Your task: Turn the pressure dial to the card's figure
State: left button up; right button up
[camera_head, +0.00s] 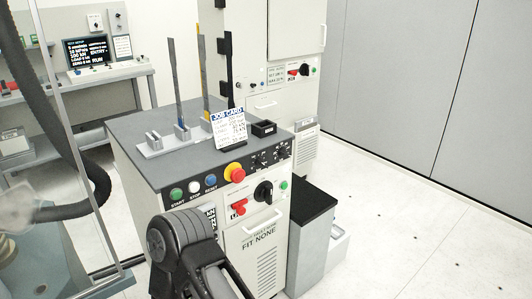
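The job card (229,128) stands upright on the grey top of the white control cabinet (255,252). It has a blue heading and several lines too small to read. Two small black dials (258,161) and (282,153) sit on the dark front panel, right of the red emergency button (234,173). Their labels and pointers are too small to read, so I cannot tell which is the pressure dial. A larger black rotary knob (263,191) is on the white face below. A dark arm link of mine rises at the bottom centre; no fingertips of either gripper show.
Green, white and blue buttons (195,186) line the panel's left. A red switch (238,207) sits below it. A slotted grey rack (180,139) and small black box (264,128) are on the cabinet top. Open floor (420,230) lies to the right.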

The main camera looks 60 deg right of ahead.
aim_at(259, 161)
jog(key=k+l, duration=0.15)
jog(key=l, duration=0.25)
jog(key=k+l, duration=0.15)
jog(key=l, duration=0.25)
jog(key=k+l, duration=0.1)
jog(key=l, duration=0.3)
jog(key=k+l, duration=0.15)
jog(key=l, duration=0.25)
jog(key=l+u, duration=0.05)
